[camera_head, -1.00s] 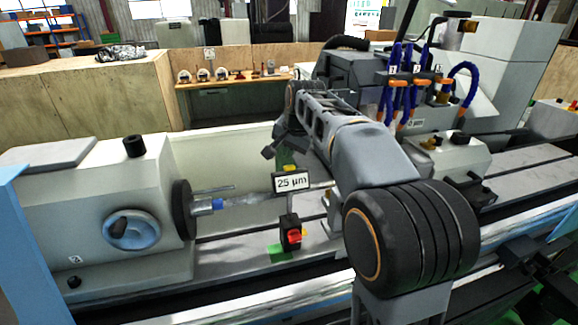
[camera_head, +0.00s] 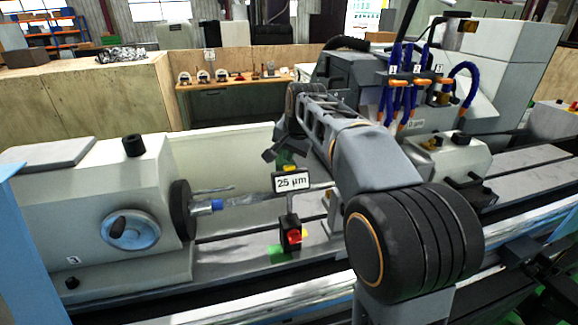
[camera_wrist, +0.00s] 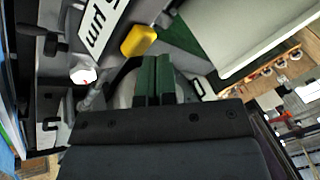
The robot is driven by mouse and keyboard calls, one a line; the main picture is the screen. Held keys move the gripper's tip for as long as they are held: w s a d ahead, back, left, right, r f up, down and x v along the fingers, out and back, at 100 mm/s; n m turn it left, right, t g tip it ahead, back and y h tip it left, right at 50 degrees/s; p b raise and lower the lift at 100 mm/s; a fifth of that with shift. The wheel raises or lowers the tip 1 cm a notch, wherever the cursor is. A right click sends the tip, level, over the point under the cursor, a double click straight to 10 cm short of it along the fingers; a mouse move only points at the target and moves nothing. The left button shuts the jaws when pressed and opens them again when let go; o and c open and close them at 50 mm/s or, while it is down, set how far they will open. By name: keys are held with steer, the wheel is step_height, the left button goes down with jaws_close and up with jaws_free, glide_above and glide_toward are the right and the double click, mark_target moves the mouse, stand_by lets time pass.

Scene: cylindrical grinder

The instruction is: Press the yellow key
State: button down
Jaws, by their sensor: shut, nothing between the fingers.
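The yellow key (camera_wrist: 138,40) is a small rounded yellow block beside the white "25 µm" sign (camera_wrist: 97,30) in the wrist view. In the head view a bit of yellow (camera_head: 289,168) shows just above the sign (camera_head: 292,181), close below my gripper. My gripper (camera_wrist: 158,62) is shut and empty, its green fingertips together. In the wrist view the tips lie just below and right of the key in the picture; I cannot tell whether they touch it. In the head view my arm hides part of the gripper.
Below the sign is a black box with a red button (camera_head: 294,237). The grinder's left headstock (camera_head: 105,225) has a blue handwheel and a long workpiece (camera_head: 245,199). Blue coolant hoses (camera_head: 400,85) rise at the back right. A bench with small items (camera_head: 235,82) stands behind.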

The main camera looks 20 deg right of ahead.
steer(key=shift+s+f+b, duration=0.15)
steer(key=shift+f+b, duration=0.25)
steer(key=shift+b, duration=0.05)
stand_by(0.3)
steer(key=shift+r, duration=0.1)
stand_by(0.3)
steer(key=shift+w+r+p, duration=0.35)
steer(key=shift+r+p, duration=0.4)
steer(key=shift+p, duration=0.3)
steer(key=shift+w+r+p, duration=0.3)
steer(key=shift+r+p, duration=0.1)
steer(key=shift+r, duration=0.35)
steer(key=shift+w+r+p, duration=0.3)
steer(key=shift+r+p, duration=0.05)
steer(key=shift+r, duration=0.45)
steer(key=shift+w+r+p, duration=0.3)
steer(key=shift+r+p, duration=0.1)
steer(key=shift+r, duration=0.35)
